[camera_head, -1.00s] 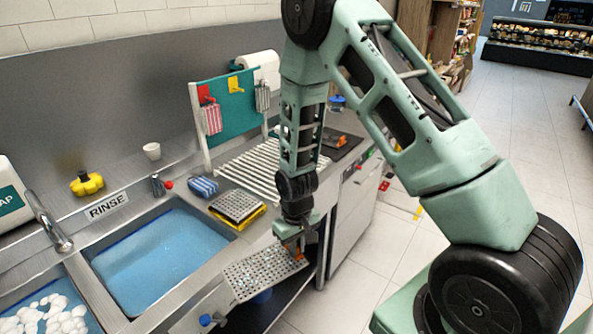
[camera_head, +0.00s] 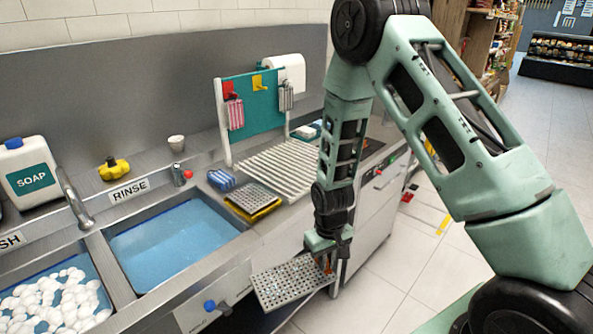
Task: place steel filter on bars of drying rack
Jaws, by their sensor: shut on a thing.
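My gripper (camera_head: 329,262) is shut on the right edge of a perforated steel filter (camera_head: 286,283). It holds the filter out flat, slightly tilted, in front of the counter edge and lower than the counter top. The drying rack (camera_head: 290,168) has white parallel bars and stands on the counter behind my gripper and to its left. No filter lies on its visible bars. My arm hides the right end of the rack. A second perforated steel plate (camera_head: 253,198) lies on a yellow piece on the counter, between the rinse basin and the rack.
The rinse basin (camera_head: 178,246) holds blue water, and a foamy basin (camera_head: 50,300) is at the left. A blue striped sponge (camera_head: 221,180) lies by the rack. A teal board (camera_head: 253,104) with hanging cloths stands behind the bars. Open floor is at the right.

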